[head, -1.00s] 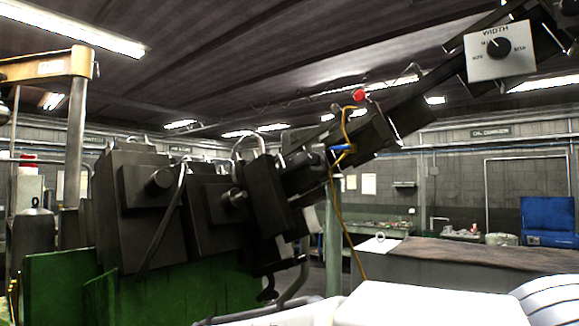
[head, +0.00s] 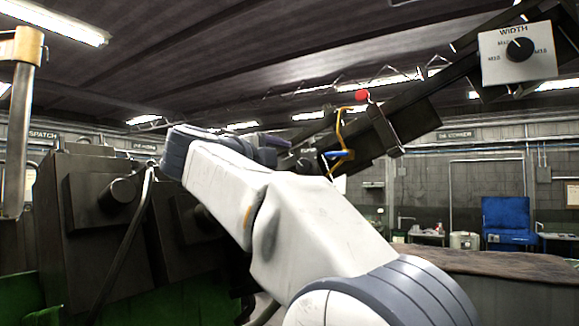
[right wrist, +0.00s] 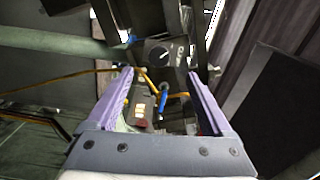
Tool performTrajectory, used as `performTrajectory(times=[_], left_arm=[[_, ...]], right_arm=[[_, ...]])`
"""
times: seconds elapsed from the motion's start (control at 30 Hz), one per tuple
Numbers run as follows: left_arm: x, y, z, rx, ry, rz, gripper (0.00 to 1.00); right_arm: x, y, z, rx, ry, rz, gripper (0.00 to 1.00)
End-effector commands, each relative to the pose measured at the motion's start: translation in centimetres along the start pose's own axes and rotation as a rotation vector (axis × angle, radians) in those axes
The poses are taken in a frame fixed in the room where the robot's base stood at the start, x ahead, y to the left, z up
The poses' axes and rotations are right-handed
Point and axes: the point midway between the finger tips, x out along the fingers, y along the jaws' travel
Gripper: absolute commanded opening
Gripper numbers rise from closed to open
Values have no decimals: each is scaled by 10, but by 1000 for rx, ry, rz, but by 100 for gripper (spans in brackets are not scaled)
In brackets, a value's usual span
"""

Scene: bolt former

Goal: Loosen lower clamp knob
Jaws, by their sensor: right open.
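My right gripper (right wrist: 159,76) is open, its two purple fingers spread apart with nothing held between them. In the right wrist view, a round black knob (right wrist: 160,52) with a white pointer line shows just beyond the fingertips. A blue handle (right wrist: 162,106) and a yellow cable show between the fingers, apparently farther off. In the head view, my right arm crosses the middle and hides much of the machine (head: 88,220); its gripper is mostly hidden behind the wrist. I cannot tell which part is the lower clamp knob. My left gripper is not in view.
A dark slanted beam (head: 405,125) rises to the right and carries a red ball (head: 361,96). A white WIDTH dial plate (head: 517,70) is at upper right. A bent rod (head: 128,235) stands before the machine's dark blocks. A bench (head: 480,263) lies at right.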

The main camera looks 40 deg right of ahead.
Motion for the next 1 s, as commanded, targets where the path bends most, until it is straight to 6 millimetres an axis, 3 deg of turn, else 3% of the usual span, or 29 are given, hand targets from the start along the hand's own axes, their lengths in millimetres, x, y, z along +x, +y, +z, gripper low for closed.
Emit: performTrajectory(times=[0.17, 0.43, 0.7, 1.0], left_arm=[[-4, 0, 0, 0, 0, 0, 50], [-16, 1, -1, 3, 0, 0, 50], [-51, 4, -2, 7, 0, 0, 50], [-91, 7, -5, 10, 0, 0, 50]], right_arm=[[19, 1, 0, 3, 9, 13, 85], [83, 0, 0, 2, 10, 12, 85], [81, -6, 0, -527, 0, 12, 85], [81, -3, 0, -874, -1, 11, 85]])
